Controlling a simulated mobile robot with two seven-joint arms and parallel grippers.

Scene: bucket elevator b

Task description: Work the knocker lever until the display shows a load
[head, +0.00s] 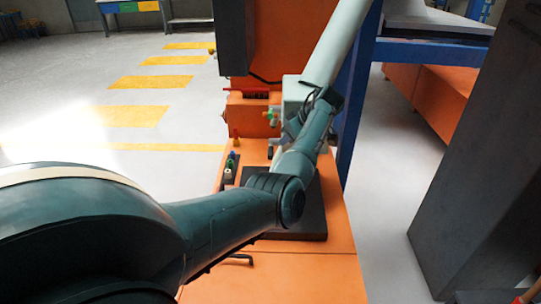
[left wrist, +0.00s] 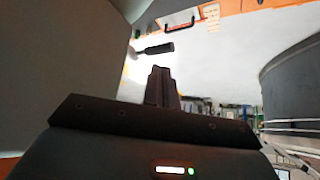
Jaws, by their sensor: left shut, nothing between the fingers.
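My left gripper (left wrist: 161,86) is shut and empty; its dark fingertips are together in the left wrist view. A dark bar-shaped grip (left wrist: 154,50) shows just beyond the fingertips there, apart from them in the picture. I cannot tell whether it is the knocker lever. In the head view my left arm reaches over the orange machine base to the foot of a pale green chute (head: 340,40). Its dark hand end covers part of the chute's foot, and the fingers are not clear there. No load display can be made out. My right gripper is not in view.
An orange housing (head: 252,110) with a red handle stands behind the base. Small coloured controls (head: 231,165) are left of my forearm. A blue post (head: 358,110) is close on the right, and a large dark panel (head: 480,170) stands further right.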

